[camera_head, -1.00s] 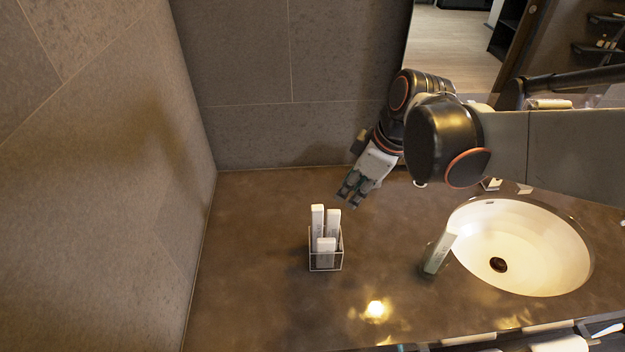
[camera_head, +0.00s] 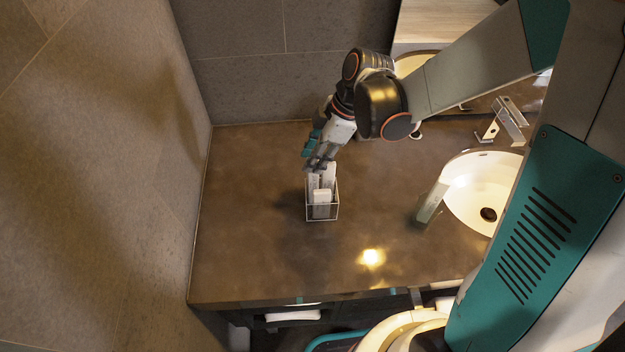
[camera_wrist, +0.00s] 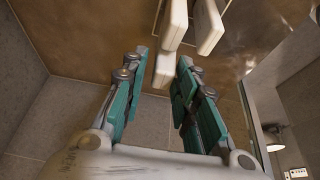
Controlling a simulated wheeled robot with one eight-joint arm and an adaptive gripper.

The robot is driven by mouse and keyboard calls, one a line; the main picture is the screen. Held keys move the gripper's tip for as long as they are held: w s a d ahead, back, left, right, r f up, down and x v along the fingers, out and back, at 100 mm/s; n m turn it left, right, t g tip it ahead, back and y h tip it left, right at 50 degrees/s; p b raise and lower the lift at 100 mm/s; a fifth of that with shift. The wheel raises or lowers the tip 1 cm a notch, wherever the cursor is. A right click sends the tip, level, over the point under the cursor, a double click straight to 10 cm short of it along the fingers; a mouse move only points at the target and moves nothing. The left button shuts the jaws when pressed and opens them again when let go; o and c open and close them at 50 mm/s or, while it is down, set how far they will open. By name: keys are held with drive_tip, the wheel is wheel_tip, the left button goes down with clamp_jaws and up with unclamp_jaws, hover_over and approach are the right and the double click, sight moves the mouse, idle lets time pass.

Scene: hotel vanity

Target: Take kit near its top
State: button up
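Several white kit boxes stand upright in a clear square holder (camera_head: 323,213) on the brown counter; one short box (camera_head: 321,197) is at the front, taller ones behind. My gripper (camera_head: 319,164) points down at the tops of the taller boxes. In the wrist view my gripper (camera_wrist: 163,62) is open, its teal-padded fingers apart. One white box (camera_wrist: 164,71) shows between the fingertips, with gaps on both sides, and two other boxes (camera_wrist: 174,22) (camera_wrist: 209,28) lie beyond the fingertips. Which box is the kit, I cannot tell.
Another pale box (camera_head: 432,203) stands on the counter beside the white sink (camera_head: 470,205). A tiled wall (camera_head: 110,150) is at the left, with a mirror and tap at the back right. The counter (camera_head: 250,240) left of and in front of the holder is clear.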

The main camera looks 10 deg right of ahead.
sight(312, 178)
drive_tip(key=b+x, duration=0.1)
drive_tip(key=x, duration=0.5)
drive_tip(key=shift+s+d, duration=0.1)
drive_tip(key=shift+s, duration=0.05)
drive_tip(key=shift+c, duration=0.4)
drive_tip(key=c, duration=0.5)
